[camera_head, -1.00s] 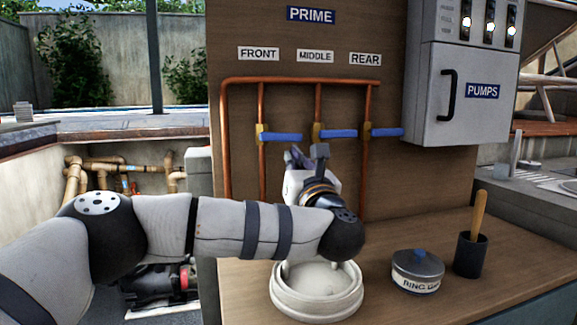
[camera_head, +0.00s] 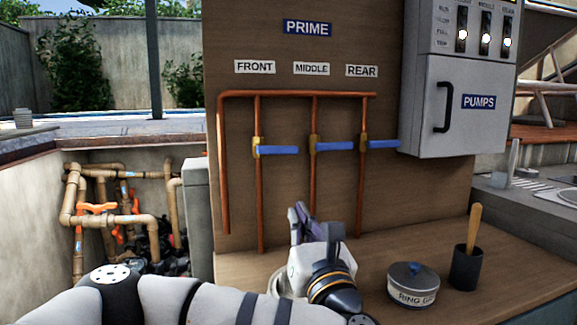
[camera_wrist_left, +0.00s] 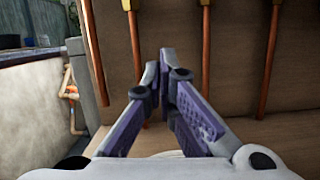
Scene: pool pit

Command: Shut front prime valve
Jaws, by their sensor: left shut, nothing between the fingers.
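The front prime valve (camera_head: 277,150) has a blue lever on a yellow body, on the vertical copper pipe under the FRONT label (camera_head: 255,67). Its lever lies level, pointing right, across the pipe. My left gripper (camera_head: 297,213) is shut and empty, below and right of that lever and apart from it. In the left wrist view its purple-grey fingers (camera_wrist_left: 165,68) point up toward the board, with pipes beyond. A yellow valve body (camera_wrist_left: 127,5) shows at that view's top edge; its lever is out of view. My right gripper is not in view.
The middle valve (camera_head: 334,147) and rear valve (camera_head: 382,144) also have level blue levers. A grey PUMPS box (camera_head: 455,110) hangs at right. The wooden counter (camera_head: 430,237) holds a lidded tin (camera_head: 413,284) and a dark cup (camera_head: 466,268) with a wooden handle.

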